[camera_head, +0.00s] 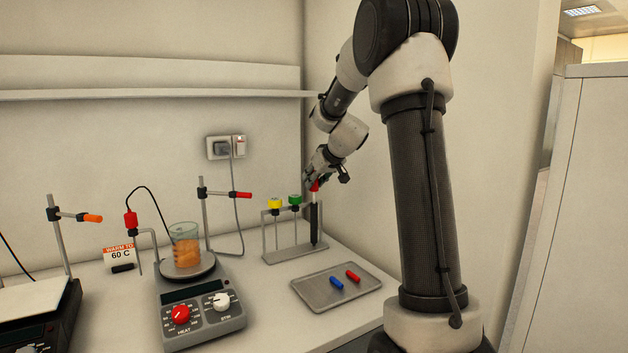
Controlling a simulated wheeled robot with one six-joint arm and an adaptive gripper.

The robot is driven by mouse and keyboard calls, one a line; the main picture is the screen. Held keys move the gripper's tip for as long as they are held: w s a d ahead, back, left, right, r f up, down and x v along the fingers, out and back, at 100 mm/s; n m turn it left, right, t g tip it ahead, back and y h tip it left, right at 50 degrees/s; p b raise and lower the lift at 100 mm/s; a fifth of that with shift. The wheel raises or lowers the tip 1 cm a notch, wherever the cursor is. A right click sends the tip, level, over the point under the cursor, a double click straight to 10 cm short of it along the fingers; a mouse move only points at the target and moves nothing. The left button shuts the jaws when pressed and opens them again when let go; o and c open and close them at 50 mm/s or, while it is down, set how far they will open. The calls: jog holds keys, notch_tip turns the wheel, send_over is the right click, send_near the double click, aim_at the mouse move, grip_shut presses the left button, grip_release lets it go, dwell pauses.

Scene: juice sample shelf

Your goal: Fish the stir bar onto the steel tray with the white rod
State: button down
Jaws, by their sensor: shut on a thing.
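My gripper (318,180) is at the right end of a small metal rack (283,256), shut on the red top of a rod (314,218). This rod stands upright at the rack, with a short pale part under the top and a dark lower part. A yellow-topped (275,204) and a green-topped piece (295,200) stand to its left. I cannot tell which is the white rod.
The beaker stands on a hotplate (200,308) with red and white knobs. A probe with a red head (130,219) and a clamp stand (204,215) are close by. A "60 C" card (120,253) stands at left. A wall rises behind the rack.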

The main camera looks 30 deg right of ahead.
jog(key=shift+r, duration=0.7)
dwell(0.5)
notch_tip(320, 180, up, 15)
dwell(2.9)
jog(key=shift+r, duration=0.1)
